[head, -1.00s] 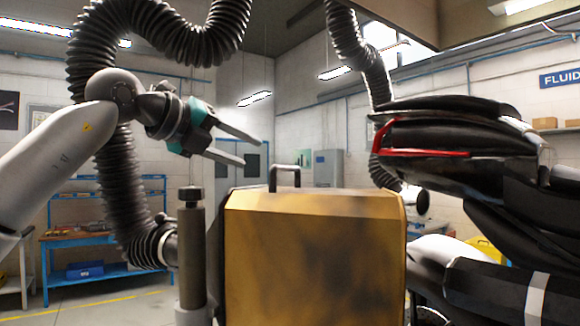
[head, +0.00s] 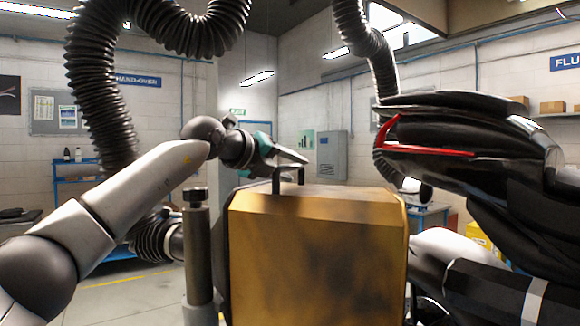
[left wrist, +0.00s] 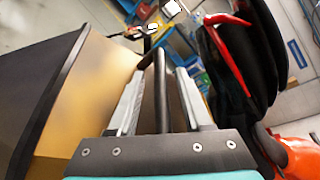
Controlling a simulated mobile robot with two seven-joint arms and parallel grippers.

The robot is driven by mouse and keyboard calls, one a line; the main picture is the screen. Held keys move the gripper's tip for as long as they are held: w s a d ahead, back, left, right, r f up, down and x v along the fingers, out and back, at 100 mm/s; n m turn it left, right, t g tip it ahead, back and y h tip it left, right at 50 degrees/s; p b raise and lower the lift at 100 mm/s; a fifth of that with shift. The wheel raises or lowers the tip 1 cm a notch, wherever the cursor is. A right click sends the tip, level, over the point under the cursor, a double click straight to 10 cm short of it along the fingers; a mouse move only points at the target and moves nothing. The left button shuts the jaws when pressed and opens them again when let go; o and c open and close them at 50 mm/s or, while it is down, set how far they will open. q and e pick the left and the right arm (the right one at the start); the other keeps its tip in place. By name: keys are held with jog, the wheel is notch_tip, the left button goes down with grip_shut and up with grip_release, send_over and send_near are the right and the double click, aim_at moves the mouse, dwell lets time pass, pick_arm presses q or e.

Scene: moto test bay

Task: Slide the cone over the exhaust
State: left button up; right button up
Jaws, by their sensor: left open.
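My left gripper (head: 292,158) is open at the black handle (head: 287,174) on top of a yellow box. In the left wrist view the two fingers (left wrist: 160,108) stand either side of the handle's dark bar (left wrist: 160,85), with gaps showing. A dark cylinder with a pale band (head: 490,288), which looks like the exhaust, lies under the motorcycle's tail at the right. A ribbed black hose (head: 372,60) hangs down behind the tail to a dark and pale end piece (head: 417,189). I cannot tell whether this is the cone. My right gripper is not in view.
The yellow box (head: 315,255) fills the middle foreground. A grey post (head: 197,250) with a dark knob stands at its left. Another ribbed hose (head: 100,90) loops at the left. The black motorcycle tail (head: 460,135) with a red light overhangs the right side.

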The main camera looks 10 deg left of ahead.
pick_arm(q)
jog(key=shift+c, duration=0.3)
grip_shut()
dwell(1.0)
